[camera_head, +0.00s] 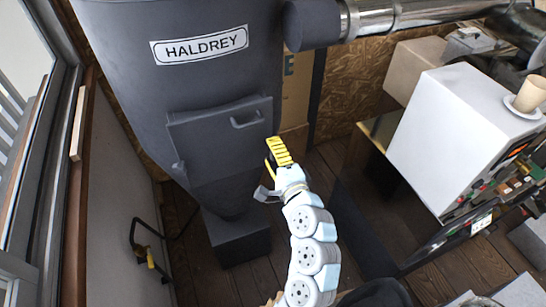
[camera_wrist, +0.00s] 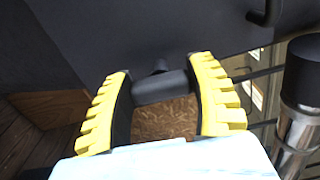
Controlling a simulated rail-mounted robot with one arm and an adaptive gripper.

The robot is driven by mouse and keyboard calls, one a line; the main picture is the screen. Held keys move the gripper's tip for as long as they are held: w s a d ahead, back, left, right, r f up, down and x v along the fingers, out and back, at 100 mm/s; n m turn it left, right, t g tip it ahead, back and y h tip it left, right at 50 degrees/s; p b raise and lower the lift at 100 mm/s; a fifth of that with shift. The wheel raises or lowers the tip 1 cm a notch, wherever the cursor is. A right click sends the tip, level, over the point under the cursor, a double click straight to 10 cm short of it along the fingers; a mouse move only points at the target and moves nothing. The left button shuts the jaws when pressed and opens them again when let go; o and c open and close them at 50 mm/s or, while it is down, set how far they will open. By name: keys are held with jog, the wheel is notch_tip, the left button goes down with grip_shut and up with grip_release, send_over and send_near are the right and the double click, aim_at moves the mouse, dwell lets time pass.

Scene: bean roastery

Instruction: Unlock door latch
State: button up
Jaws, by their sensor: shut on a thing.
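The dark grey hopper door (camera_head: 205,130) on the HALDREY machine is closed flat against the body. It has a bar handle (camera_head: 246,122) near its upper right. My gripper (camera_head: 275,160) is at the right edge of the door, with yellow ribbed fingers. In the wrist view my gripper (camera_wrist: 160,92) is shut on a short dark grey cylindrical piece, the latch (camera_wrist: 160,87), which lies between the two fingers. The latch is hidden behind the gripper in the head view. The door handle shows at the top right of the wrist view (camera_wrist: 264,14).
The HALDREY hopper (camera_head: 130,80) fills the upper left. A white machine (camera_head: 445,130) with a paper cup (camera_head: 532,94) stands at right. A metal duct (camera_head: 410,14) runs along the top. A window wall is at left; wooden floor (camera_head: 185,215) shows below.

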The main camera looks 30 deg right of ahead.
jog(key=shift+n+b, duration=0.35)
jog(key=shift+n, duration=0.25)
jog(key=o, duration=1.2)
jog(key=shift+s, duration=0.1)
jog(key=s, duration=1.1)
jog(key=shift+s+a, duration=0.3)
